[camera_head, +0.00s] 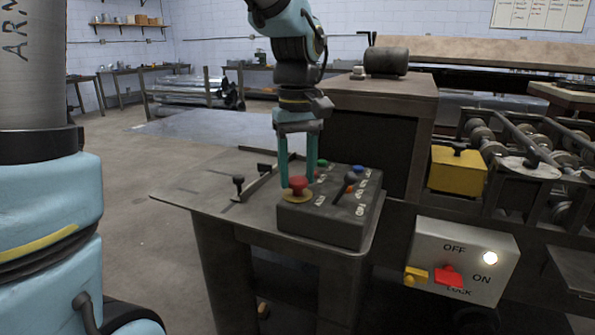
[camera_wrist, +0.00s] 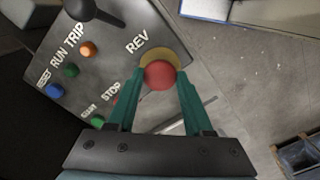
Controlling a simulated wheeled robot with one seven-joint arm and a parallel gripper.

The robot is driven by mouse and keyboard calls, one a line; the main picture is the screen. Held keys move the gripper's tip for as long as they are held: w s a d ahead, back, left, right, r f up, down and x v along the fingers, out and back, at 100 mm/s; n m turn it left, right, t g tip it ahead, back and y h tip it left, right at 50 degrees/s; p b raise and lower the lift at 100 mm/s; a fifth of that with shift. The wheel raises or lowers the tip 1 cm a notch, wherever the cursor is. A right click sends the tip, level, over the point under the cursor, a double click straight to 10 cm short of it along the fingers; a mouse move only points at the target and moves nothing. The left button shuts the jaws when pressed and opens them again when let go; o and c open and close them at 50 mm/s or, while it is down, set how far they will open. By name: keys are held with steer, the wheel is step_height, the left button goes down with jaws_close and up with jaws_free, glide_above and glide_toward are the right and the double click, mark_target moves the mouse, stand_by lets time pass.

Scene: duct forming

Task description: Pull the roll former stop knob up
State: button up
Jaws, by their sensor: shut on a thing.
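The stop knob (camera_head: 298,184) is a red mushroom head on a yellow ring, at the near left corner of the dark control box (camera_head: 322,225). It also shows in the wrist view (camera_wrist: 160,76), with the ring behind it. My gripper (camera_head: 297,178) points down over the box, with one teal finger on each side of the red head. In the wrist view my gripper (camera_wrist: 160,84) has both fingertips at the sides of the knob, shut on it. Whether the knob is up or down cannot be told.
A black lever (camera_head: 346,185) and small coloured buttons stand on the box right of the knob. The box sits on a metal table (camera_head: 205,187) with a bar fixture (camera_head: 255,182). A grey panel (camera_head: 465,250) marked OFF, ON and LOCK hangs below right.

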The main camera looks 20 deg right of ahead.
jaws_close()
steer(key=shift+r+p, duration=0.75)
steer(key=shift+p, duration=0.05)
steer(key=shift+f, duration=0.1)
steer(key=shift+w, duration=0.1)
steer(key=o, duration=1)
jaws_free()
